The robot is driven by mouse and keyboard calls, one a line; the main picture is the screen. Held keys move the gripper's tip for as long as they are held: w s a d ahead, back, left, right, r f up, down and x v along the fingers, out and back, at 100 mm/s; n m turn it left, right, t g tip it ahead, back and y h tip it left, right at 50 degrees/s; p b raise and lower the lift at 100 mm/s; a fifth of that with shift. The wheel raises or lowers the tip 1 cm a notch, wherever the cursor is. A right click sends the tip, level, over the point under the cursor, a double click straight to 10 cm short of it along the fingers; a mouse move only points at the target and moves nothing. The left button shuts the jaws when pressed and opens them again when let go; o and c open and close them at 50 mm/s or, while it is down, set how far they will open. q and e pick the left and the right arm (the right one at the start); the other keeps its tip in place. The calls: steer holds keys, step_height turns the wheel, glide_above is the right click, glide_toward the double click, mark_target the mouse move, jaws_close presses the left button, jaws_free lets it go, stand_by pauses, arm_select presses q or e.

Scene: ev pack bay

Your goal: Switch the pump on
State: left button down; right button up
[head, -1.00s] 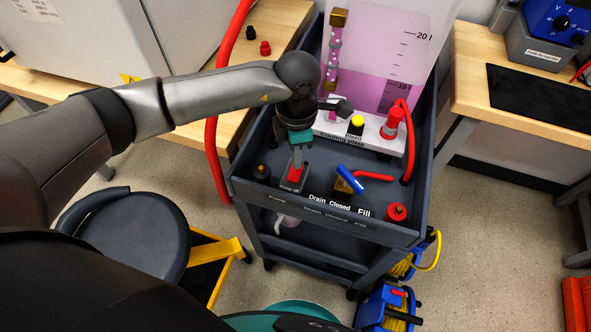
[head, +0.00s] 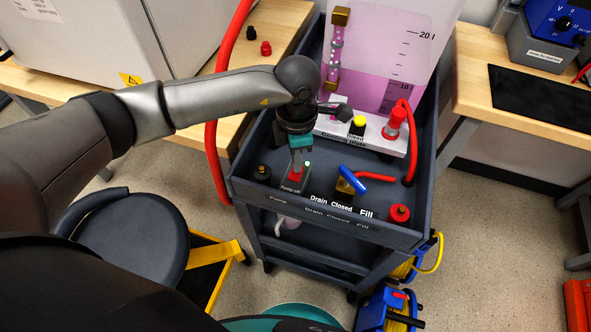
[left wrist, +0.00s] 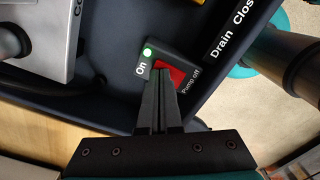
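The pump switch is a red rocker (head: 295,174) in a dark housing on the cart's top tray, marked "Pump off" at its near end. In the left wrist view, the rocker (left wrist: 172,75) has the label "On" at its other end, and a green lamp (left wrist: 148,51) there is lit. My left gripper (head: 297,163) points down at the switch, fingers together and empty. In the left wrist view, its fingertips (left wrist: 161,70) overlap part of the rocker; whether they touch it is unclear. My right gripper is not in view.
A valve with a blue handle (head: 352,180) stands right of the switch, behind the labels "Drain", "Closed", "Fill". A black cap (head: 262,172) and a red cap (head: 399,214) flank them. Behind is a pink-filled tank (head: 385,85); a red hose (head: 222,130) hangs at the left.

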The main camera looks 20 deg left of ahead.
arm_select(q)
steer(key=shift+f, duration=0.3)
steer(key=shift+r, duration=0.15)
step_height(320, 180, up, 3)
steer(key=shift+d+f+p, duration=0.1)
steer(key=shift+f+p, duration=0.05)
steer(key=shift+p, duration=0.95)
step_height(320, 180, up, 3)
steer(key=shift+f+p, duration=0.1)
steer(key=shift+p, duration=0.95)
steer(key=shift+r+p, duration=0.55)
steer(key=shift+r, duration=0.25)
steer(key=shift+f, duration=0.1)
